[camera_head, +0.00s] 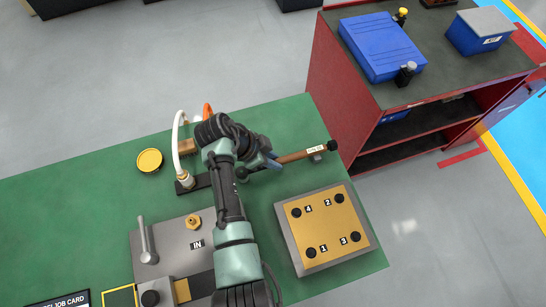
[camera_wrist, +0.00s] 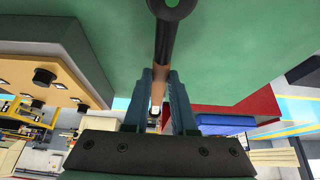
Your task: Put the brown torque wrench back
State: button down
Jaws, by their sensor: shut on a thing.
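The brown torque wrench (camera_head: 300,156) is a long tool with a brown shaft and a dark end, seen to the right of my arm in the head view. In the wrist view the wrench (camera_wrist: 162,52) runs between the two fingers of my gripper (camera_wrist: 160,85), with a dark ring-shaped end at the top. Whether the wrench touches the table or a support is unclear. My arm hides part of the scene behind it.
The green table (camera_head: 80,190) holds a gold plate (camera_head: 325,225) with numbered black knobs, a grey fixture (camera_head: 165,245) marked IN, a yellow round tin (camera_head: 149,160) and a white hose (camera_head: 178,140). A red cart (camera_head: 350,105) with blue boxes stands beyond the table's right edge.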

jog(key=shift+f, duration=0.25)
jog(key=c, duration=0.6)
grip_release()
jog(key=shift+c, duration=0.2)
jog(key=o, duration=0.5)
jog(key=shift+r, duration=0.15)
jog(key=shift+p+v, duration=2.2)
jog(key=shift+v, duration=0.7)
